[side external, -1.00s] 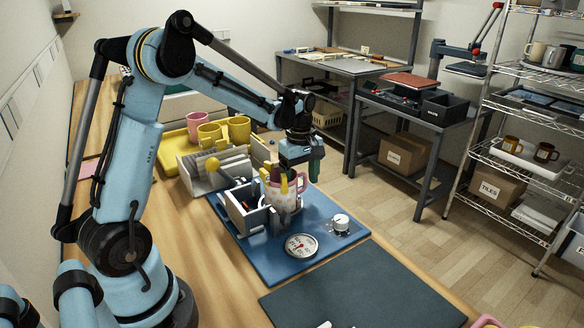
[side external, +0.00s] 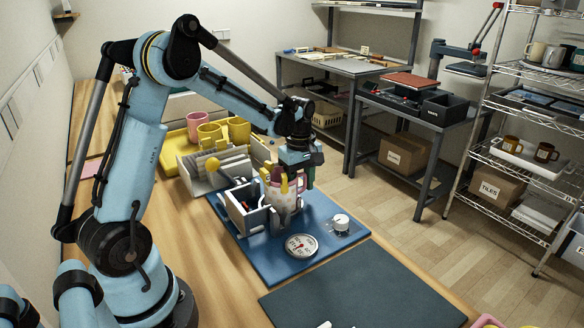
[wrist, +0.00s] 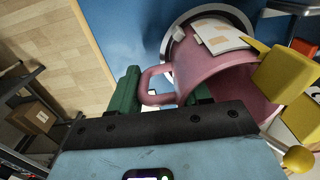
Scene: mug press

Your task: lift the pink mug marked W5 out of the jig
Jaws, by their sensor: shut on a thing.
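My gripper (side external: 303,170) is over the mug from behind. In the wrist view my gripper (wrist: 160,92) has its green fingers on both sides of the handle, shut on it. A grey round rim (wrist: 170,45) lies behind the mug. I cannot read a W5 mark or tell whether the mug's base is clear of the jig.
A grey open box (side external: 245,215) adjoins the jig on a blue base plate (side external: 265,258). A dial gauge (side external: 300,246) and a white knob (side external: 340,222) stand in front. A yellow tray (side external: 180,145) with several mugs is behind.

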